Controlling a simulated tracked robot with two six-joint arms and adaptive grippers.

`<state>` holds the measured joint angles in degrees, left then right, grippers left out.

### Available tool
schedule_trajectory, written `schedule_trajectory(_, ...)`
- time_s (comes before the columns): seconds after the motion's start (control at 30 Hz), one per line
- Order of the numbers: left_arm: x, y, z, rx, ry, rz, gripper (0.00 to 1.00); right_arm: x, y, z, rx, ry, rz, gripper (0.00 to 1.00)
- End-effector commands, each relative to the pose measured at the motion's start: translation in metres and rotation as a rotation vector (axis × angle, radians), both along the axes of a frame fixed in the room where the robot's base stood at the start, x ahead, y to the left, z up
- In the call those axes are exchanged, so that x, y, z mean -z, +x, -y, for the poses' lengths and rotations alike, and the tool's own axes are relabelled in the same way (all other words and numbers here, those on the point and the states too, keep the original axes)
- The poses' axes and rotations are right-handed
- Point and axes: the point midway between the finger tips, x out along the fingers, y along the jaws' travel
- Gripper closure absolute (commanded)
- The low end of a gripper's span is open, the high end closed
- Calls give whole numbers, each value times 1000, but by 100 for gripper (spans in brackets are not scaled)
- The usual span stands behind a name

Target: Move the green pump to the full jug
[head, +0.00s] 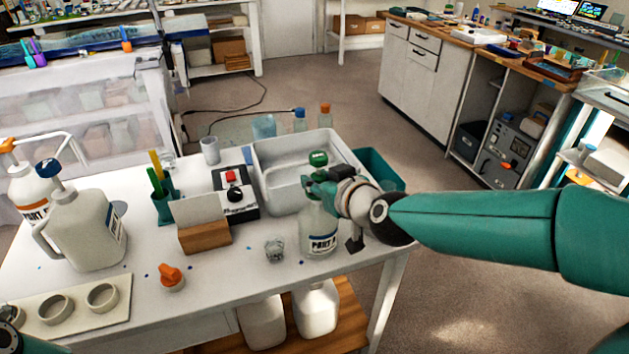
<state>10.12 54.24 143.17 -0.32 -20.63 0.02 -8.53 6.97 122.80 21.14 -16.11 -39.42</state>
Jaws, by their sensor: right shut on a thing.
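The green pump (318,158) shows its round green top above a pale jug (319,238) with a "PART" label, near the table's right edge. My right gripper (322,188) is shut on the pump just below its top. The gripper hides the pump's lower part and the jug's neck, so I cannot tell whether the pump is seated or lifted. Fill levels cannot be told.
On the white table are an orange cap (171,276), a small glass (275,249), a wooden card holder (205,236), a scale with a red button (233,192) and a white tub (286,190). A board with round cups (72,309) lies front left. The front middle is mostly clear.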

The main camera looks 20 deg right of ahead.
Motion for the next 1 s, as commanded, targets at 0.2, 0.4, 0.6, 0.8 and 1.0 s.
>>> schedule_trajectory(0.2, -1, 0, 0, 0, 0, 0, 60, -1, 0, 0, 1, 0, 1, 100)
schedule_trajectory(0.4, -5, 0, 0, 0, 0, 0, 60, -5, -1, 1, 1, 0, 1, 100)
schedule_trajectory(0.6, -8, 0, 0, 0, 0, 0, 60, -7, -2, 1, 1, 0, 1, 100)
schedule_trajectory(0.8, -7, 0, 0, 0, 0, 0, 60, -6, -2, 1, 2, -1, 1, 100)
schedule_trajectory(1.0, -7, 0, 0, 0, 0, 0, 60, -6, -2, 1, 2, -1, 1, 100)
